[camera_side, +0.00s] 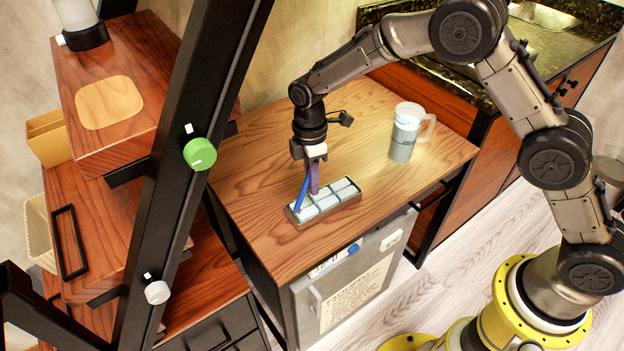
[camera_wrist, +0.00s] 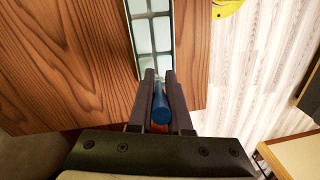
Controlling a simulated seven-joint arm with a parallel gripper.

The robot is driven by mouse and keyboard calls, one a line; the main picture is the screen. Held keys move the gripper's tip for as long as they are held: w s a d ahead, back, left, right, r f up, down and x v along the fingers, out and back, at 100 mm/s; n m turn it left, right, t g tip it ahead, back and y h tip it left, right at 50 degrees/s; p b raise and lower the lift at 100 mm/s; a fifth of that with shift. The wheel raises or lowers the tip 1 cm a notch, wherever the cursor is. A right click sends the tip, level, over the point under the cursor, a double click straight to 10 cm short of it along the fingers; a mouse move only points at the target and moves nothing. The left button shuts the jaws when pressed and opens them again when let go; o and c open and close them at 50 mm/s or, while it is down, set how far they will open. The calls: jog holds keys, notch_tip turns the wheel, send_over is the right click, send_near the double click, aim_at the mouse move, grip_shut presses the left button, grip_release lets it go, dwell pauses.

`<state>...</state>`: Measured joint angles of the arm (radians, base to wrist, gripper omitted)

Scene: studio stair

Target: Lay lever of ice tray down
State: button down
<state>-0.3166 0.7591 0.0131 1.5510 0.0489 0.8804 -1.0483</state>
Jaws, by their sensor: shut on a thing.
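The ice tray (camera_side: 325,201) lies on the wooden counter top, a metal frame with pale compartments in two rows. It also shows in the wrist view (camera_wrist: 150,32) beyond my fingers. Its blue lever (camera_side: 302,192) stands up steeply at the tray's left end in the side view. My gripper (camera_side: 314,178) points down over that end. In the wrist view the blue lever (camera_wrist: 160,104) sits between the two dark fingers of my gripper (camera_wrist: 159,76), which is shut on it. The lever's lower end is partly hidden by the fingers.
A pale mug (camera_side: 404,138) stands on the counter top (camera_side: 262,160) right of the tray. The tray is near the front edge, above a small grey fridge (camera_side: 352,280). A dark slanted post (camera_side: 185,190) crosses the side view. Bare wood lies behind the tray.

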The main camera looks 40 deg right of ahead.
jog(key=shift+d, duration=0.1)
jog(key=shift+d+f+y, duration=0.45)
jog(key=shift+d+y, duration=0.35)
jog(key=shift+y, duration=0.3)
jog(key=shift+s+d+f+y, duration=0.1)
jog(key=shift+d+f+y, duration=0.65)
jog(key=shift+y, duration=0.45)
jog(key=shift+d+f+y, duration=0.45)
jog(key=shift+f+y, duration=0.2)
jog(key=shift+y, duration=0.55)
jog(key=shift+d+f+y, duration=0.3)
jog(key=shift+f+y, duration=0.45)
jog(key=shift+y, duration=0.35)
jog(key=c, duration=0.8)
grip_release()
jog(key=shift+c, duration=0.2)
